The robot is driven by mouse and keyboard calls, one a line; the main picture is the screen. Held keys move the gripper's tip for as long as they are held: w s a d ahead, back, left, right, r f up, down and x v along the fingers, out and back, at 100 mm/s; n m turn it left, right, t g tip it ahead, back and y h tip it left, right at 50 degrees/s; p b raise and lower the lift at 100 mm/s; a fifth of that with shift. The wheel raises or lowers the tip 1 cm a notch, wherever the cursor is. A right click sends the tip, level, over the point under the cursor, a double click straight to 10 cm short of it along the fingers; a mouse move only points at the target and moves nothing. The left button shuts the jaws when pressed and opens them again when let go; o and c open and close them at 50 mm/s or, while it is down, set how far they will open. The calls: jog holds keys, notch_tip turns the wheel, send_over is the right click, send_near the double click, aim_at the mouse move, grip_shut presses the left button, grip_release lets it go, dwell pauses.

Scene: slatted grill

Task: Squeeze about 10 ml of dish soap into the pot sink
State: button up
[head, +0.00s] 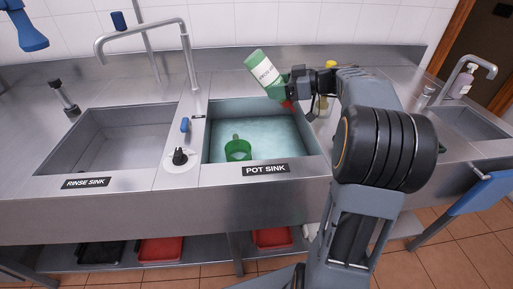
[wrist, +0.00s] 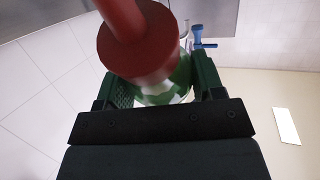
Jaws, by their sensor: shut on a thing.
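My gripper (head: 287,88) is shut on the dish soap bottle (head: 263,70), which has green ends and a white label. The bottle is tilted steeply with its base up to the left and its red cap (head: 287,104) down, above the back right part of the pot sink (head: 325,168). In the wrist view the red cap (wrist: 140,45) is close to the camera and the green bottle body (wrist: 181,74) is between the fingers of my gripper (wrist: 163,88). The pot sink holds bluish water (head: 270,140). I see no stream of soap from the cap.
A green cup-like thing (head: 238,150) is in the pot sink's water. A tall faucet (head: 150,30) stands behind, between the pot sink and the empty rinse sink (head: 110,140). A yellow-topped bottle (head: 330,68) stands behind my arm.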

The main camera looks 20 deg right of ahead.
notch_tip(320, 180, up, 2)
jog(key=g+h+p, duration=0.2)
jog(key=h+p, duration=0.1)
jog(key=shift+a+r, duration=0.1)
jog(key=shift+r, duration=0.05)
jog(key=shift+r+g+h+p, duration=0.1)
jog(key=shift+g+h+p, duration=0.4)
jog(key=shift+h+p, duration=0.6)
jog(key=shift+f, duration=0.2)
